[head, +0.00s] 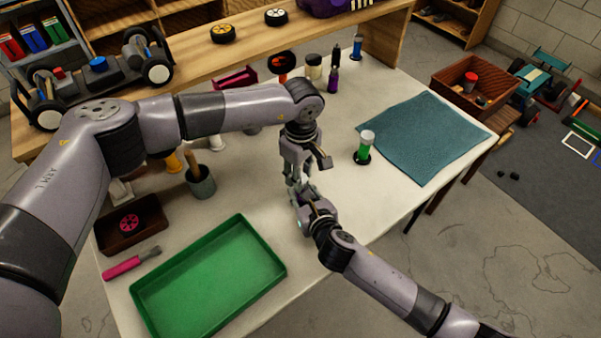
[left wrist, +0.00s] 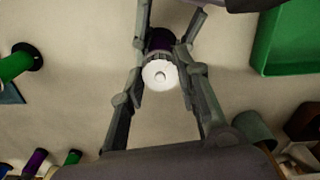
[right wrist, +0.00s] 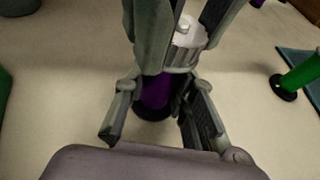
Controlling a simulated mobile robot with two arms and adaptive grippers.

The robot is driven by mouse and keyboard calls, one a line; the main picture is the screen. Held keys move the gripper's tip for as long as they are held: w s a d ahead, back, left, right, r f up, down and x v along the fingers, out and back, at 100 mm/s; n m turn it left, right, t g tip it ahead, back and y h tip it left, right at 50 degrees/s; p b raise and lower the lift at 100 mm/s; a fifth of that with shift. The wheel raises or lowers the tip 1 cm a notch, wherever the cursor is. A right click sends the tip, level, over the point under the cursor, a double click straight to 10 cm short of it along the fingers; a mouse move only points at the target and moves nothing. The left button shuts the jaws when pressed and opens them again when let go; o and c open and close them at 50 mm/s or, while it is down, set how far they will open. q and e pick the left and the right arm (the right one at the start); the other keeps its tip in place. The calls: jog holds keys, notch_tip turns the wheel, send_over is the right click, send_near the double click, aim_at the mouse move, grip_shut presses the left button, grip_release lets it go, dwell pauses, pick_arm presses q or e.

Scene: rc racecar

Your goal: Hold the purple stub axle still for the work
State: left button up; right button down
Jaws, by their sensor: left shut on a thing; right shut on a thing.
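The purple stub axle (right wrist: 156,92) stands upright on a dark round base on the table. My right gripper (right wrist: 160,105) is shut on its lower part; the fingers come in from both sides. A white cap with a grey ribbed rim (left wrist: 160,74) sits at the axle's top. My left gripper (left wrist: 161,62) comes from above and is shut on this cap. In the head view my left gripper (head: 304,172) and my right gripper (head: 306,196) meet at mid-table and hide most of the axle. It also shows as a purple patch in the left wrist view (left wrist: 159,39).
A green tray (head: 262,236) lies at the front left, beside a grey cup (head: 202,187) and a dark red bin (head: 110,235). A green post with a pale top (head: 365,147) stands to the right of my grippers, beside a teal mat (head: 425,137). Bare table lies between.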

pick_arm(q)
jog(key=m, duration=0.5)
jog(key=shift+w+m, duration=0.1)
jog(key=shift+m, duration=0.2)
jog(key=m, duration=0.5)
jog(key=shift+m, duration=0.3)
jog(key=o, duration=1.2)
notch_tip(320, 180, up, 12)
